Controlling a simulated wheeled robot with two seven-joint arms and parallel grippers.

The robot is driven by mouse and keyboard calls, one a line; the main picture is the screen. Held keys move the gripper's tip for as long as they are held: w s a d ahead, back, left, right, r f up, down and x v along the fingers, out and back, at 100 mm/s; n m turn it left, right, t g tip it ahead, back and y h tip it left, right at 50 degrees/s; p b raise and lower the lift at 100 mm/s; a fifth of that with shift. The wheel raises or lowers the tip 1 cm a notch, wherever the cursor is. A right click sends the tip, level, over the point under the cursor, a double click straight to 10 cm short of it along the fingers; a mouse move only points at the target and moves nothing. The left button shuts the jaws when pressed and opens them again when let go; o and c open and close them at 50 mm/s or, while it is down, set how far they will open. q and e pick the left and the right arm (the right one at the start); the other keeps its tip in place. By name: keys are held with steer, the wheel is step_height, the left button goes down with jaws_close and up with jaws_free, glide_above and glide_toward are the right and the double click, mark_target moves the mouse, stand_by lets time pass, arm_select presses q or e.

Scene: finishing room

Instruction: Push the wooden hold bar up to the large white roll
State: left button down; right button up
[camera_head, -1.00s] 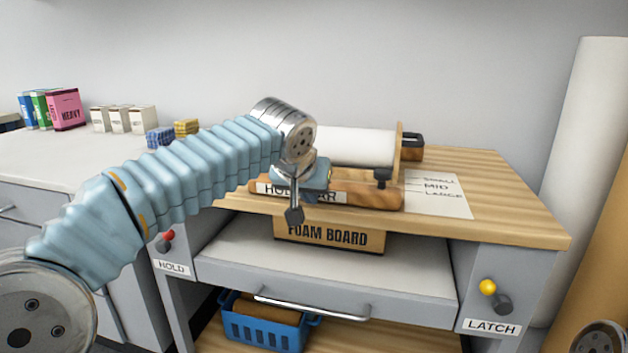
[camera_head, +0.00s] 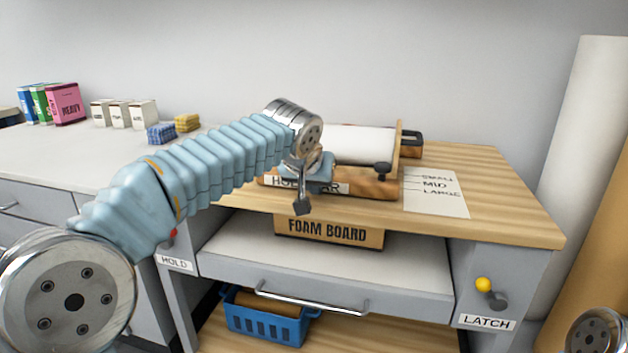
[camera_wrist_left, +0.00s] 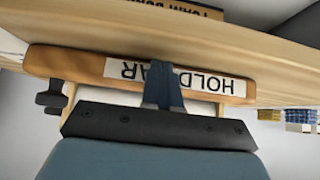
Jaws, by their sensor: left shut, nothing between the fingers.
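The wooden hold bar (camera_head: 370,186) lies on the bench top and carries a "HOLD BAR" label. The large white roll (camera_head: 362,143) lies just behind it, and my gripper hides part of the space between them. My left gripper (camera_head: 302,207) is shut and empty at the bar's front side, covering the label's middle. In the left wrist view, its closed fingers (camera_wrist_left: 163,90) overlap the label on the bar (camera_wrist_left: 65,64); whether they touch cannot be told. My right gripper is not in view.
A paper card (camera_head: 436,191) marked small, mid and large lies right of the bar. A foam board box (camera_head: 330,230) is below the bench edge. The bench's right part is clear.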

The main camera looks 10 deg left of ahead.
arm_select(q)
steer(key=shift+w, duration=0.1)
steer(key=shift+w+d+r+p, duration=0.1)
steer(key=shift+w+p, duration=2.15)
steer(key=shift+w, duration=0.25)
steer(key=shift+w+p, duration=0.4)
steer(key=shift+w, duration=0.05)
